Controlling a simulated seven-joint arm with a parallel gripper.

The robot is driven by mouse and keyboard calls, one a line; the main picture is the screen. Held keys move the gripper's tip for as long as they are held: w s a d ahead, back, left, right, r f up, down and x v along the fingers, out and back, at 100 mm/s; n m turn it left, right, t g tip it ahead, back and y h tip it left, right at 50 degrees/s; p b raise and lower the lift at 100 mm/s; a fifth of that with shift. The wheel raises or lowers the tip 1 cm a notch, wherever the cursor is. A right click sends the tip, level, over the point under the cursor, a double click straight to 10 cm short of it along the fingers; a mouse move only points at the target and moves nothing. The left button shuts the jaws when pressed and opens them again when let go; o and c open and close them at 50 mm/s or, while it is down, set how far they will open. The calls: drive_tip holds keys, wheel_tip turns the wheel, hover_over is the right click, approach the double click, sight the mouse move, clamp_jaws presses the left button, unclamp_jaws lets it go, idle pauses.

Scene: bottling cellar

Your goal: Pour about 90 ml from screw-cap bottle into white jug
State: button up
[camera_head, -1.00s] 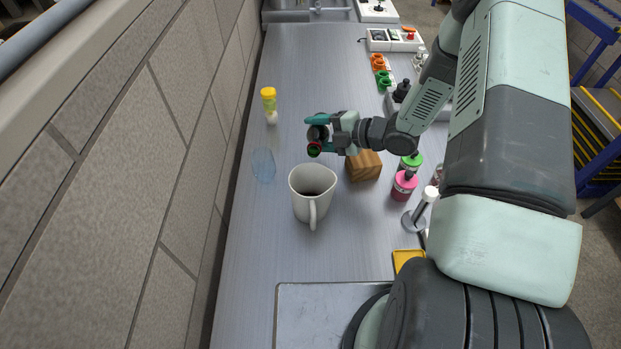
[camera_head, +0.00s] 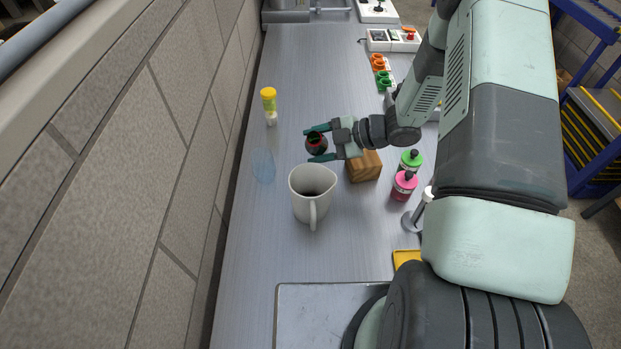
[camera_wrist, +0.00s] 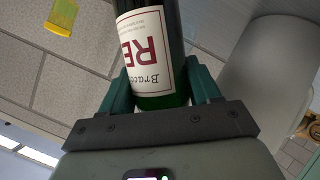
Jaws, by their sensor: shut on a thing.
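My gripper (camera_head: 316,146) is shut on the screw-cap bottle (camera_head: 316,141), a dark green bottle with a red ring near its mouth. It holds the bottle above the counter, just behind the jug. The bottle looks close to upright in the head view. The wrist view shows the bottle's white label (camera_wrist: 153,50) with red letters, upside down, between the two fingers. The white jug (camera_head: 302,206) stands upright on the counter, handle towards the camera. Dark liquid (camera_head: 313,188) shows inside it; its exact level is hard to read. The bottle's mouth is apart from the jug.
A clear glass (camera_head: 263,166) stands left of the jug, and a yellow-capped container (camera_head: 269,105) behind it. A wooden block (camera_head: 363,167) is close under my gripper's right side. Pink (camera_head: 403,187) and green-capped (camera_head: 411,161) bottles stand farther right. The counter's front left is clear.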

drive_tip(key=shift+w+r+m+g, duration=0.15)
drive_tip(key=shift+m+g, duration=0.25)
drive_tip(key=shift+a+r+m+g+y, duration=0.15)
drive_tip(key=shift+m+g+y, duration=0.15)
drive_tip(key=shift+m+g, duration=0.65)
drive_tip(key=shift+s+r+m+g, duration=0.3)
drive_tip(key=shift+r+m+g, duration=0.3)
drive_tip(key=shift+m, duration=0.25)
drive_tip(key=shift+r, duration=0.1)
idle(0.4)
